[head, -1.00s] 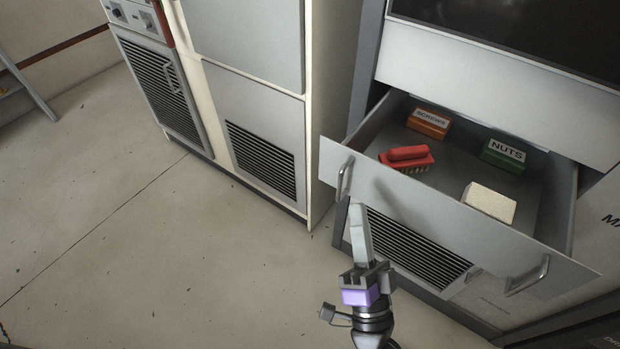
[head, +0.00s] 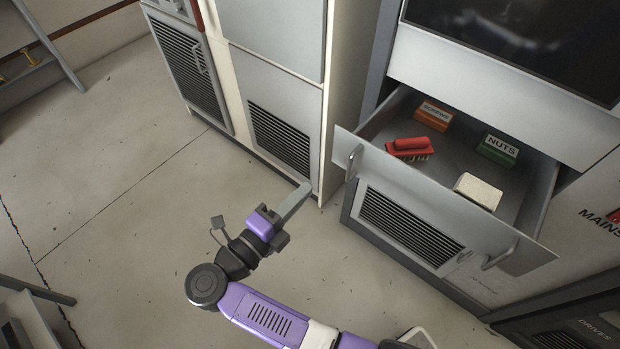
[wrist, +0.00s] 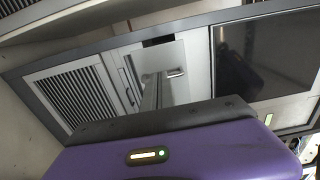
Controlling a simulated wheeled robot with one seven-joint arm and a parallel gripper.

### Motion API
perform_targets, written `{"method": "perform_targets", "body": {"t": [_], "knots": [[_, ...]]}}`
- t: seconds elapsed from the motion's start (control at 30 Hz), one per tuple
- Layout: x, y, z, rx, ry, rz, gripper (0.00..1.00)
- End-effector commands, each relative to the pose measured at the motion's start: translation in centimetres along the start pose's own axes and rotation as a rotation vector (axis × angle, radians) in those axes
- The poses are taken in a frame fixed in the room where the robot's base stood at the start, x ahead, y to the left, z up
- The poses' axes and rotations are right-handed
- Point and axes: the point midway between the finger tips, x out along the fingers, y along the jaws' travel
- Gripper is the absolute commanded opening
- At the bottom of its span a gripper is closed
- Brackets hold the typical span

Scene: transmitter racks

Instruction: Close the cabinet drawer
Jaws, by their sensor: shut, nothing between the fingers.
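The cabinet drawer (head: 440,197) is pulled out in the head view, with a grey front and two bar handles. Its left handle (head: 353,163) and right handle (head: 499,255) stand off the front. Inside are a red brush (head: 409,150), an orange box (head: 433,115), a green box labelled NUTS (head: 497,149) and a white block (head: 478,191). My gripper (head: 305,188) is shut and empty, left of the drawer front and apart from it. In the wrist view the grey fingers (wrist: 152,92) point toward the cabinet, and the drawer front (wrist: 165,65) shows beyond them.
A cream rack (head: 275,90) with vented panels stands left of the drawer cabinet. A vented panel (head: 412,228) lies below the drawer. A dark DRIVES unit (head: 570,320) is at the lower right. The floor (head: 120,200) at left is open.

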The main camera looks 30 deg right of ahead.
Motion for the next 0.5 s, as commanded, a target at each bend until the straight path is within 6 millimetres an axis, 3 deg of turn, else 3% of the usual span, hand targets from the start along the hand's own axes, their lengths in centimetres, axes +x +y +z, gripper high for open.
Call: {"method": "perform_targets", "body": {"t": [0.5], "knots": [[9.8,-0.2,-0.1,0.001,0.001,-0.002,0.00]]}}
